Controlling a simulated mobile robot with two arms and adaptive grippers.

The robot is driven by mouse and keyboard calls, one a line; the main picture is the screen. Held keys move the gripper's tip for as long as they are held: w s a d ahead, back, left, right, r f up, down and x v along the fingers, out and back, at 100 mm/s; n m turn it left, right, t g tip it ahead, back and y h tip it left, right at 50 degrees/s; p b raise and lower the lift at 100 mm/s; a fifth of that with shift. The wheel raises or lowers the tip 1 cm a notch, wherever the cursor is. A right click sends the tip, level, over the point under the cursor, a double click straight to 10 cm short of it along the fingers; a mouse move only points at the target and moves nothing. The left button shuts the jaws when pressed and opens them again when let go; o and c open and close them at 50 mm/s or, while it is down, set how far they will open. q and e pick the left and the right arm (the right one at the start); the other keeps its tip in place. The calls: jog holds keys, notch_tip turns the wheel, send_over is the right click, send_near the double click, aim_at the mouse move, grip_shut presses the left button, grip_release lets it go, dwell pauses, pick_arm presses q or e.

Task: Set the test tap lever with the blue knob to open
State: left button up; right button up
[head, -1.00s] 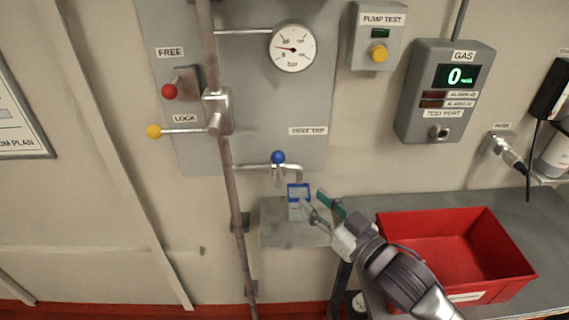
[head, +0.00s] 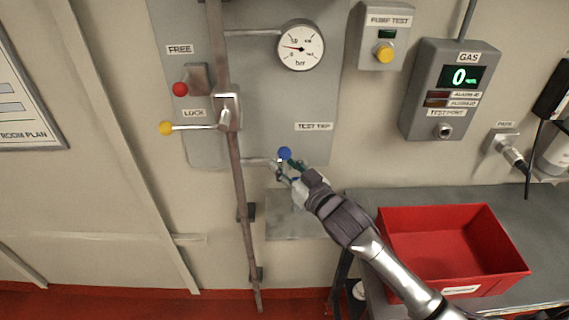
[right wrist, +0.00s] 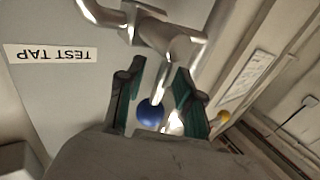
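The blue knob (head: 284,153) of the test tap lever stands just above the tap pipe (head: 257,161), below the TEST TAP label (head: 314,126). My right gripper (head: 284,170) is at the tap, just below the knob in the head view. In the right wrist view the two green-padded fingers (right wrist: 158,100) are apart, and the blue knob (right wrist: 150,112) shows between them. I see a gap beside the knob, so the fingers do not look closed on it. The gripper hides part of the tap. My left gripper is not in view.
A yellow-knobbed lever (head: 166,128) and a red knob (head: 180,89) are to the left, near a vertical pipe (head: 238,185). A pressure gauge (head: 301,45) is above. A red bin (head: 450,212) stands on the grey bench at right.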

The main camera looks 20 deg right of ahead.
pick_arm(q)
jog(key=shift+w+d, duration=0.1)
pick_arm(e)
grip_shut()
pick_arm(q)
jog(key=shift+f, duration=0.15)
